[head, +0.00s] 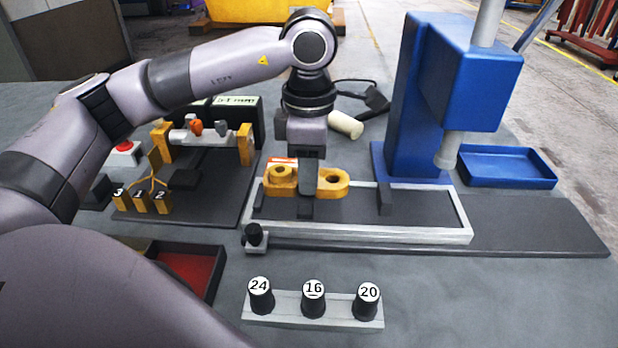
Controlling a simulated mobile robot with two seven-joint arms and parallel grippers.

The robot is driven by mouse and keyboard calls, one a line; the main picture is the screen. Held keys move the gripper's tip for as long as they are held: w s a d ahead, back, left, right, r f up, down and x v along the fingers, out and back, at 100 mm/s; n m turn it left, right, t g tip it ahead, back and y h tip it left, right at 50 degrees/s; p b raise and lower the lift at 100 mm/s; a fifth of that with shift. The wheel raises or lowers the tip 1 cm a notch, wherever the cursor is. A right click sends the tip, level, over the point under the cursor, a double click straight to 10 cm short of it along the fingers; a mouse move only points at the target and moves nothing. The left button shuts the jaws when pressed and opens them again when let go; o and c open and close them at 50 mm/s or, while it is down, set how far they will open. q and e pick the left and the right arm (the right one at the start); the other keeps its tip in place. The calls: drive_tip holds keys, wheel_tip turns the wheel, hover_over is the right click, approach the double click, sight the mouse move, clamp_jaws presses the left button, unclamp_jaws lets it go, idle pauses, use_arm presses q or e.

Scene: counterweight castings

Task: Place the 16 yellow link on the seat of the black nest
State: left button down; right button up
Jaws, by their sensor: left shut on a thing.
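The yellow link (334,183), with a round eye at each end, is in the head view just right of centre. My left gripper (307,200) comes down over its middle and is shut on it, hiding that part. No number on the link can be read. The link is over the back part of the black nest (350,208), a dark bed with upright dark blocks inside a light metal frame. I cannot tell whether the link touches the seat, which is partly hidden by the gripper and the link. My right gripper is not in view.
A blue press (415,100) stands behind right, its ram over the bench beside a blue tray (505,167). A rack in front holds black plugs marked 24 (260,297), 16 (313,300) and 20 (367,302). A fixture with yellow posts (245,145) and a red-lined tray (188,270) lie left.

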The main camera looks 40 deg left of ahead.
use_arm(q)
drive_tip(key=shift+f, duration=0.9)
